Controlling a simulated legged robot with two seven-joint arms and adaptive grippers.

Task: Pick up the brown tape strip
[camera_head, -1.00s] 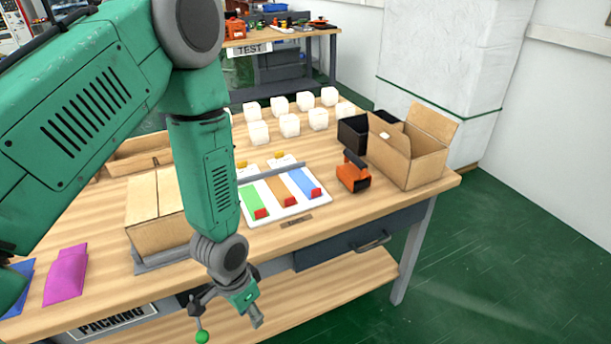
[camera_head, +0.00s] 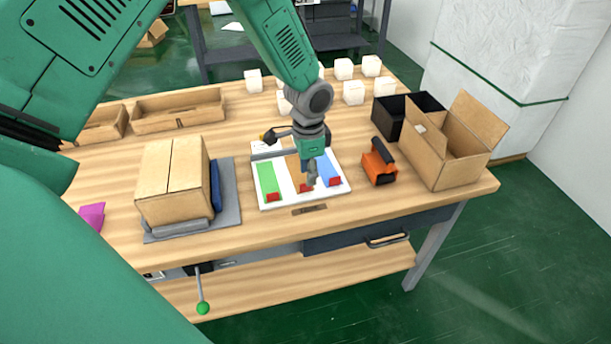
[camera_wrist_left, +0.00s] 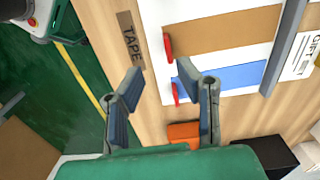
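The brown tape strip (camera_head: 292,166) lies on a white board (camera_head: 284,183) between a green strip (camera_head: 268,177) and a blue strip (camera_head: 328,168). Each strip has a red piece at its near end. My left gripper (camera_head: 310,182) is above the board and hides part of the brown strip in the head view. In the left wrist view, the brown strip (camera_wrist_left: 225,32) lies beyond the fingertips, up and to the right. The left gripper (camera_wrist_left: 160,78) is open there, with nothing between its fingers. My right gripper is not in view.
An orange tape dispenser (camera_head: 380,163) and an open cardboard box (camera_head: 450,150) stand right of the board. A closed carton (camera_head: 172,180) stands on the left on a grey plate. White cubes (camera_head: 353,92) are behind. A TAPE label (camera_wrist_left: 130,40) is on the table's front edge.

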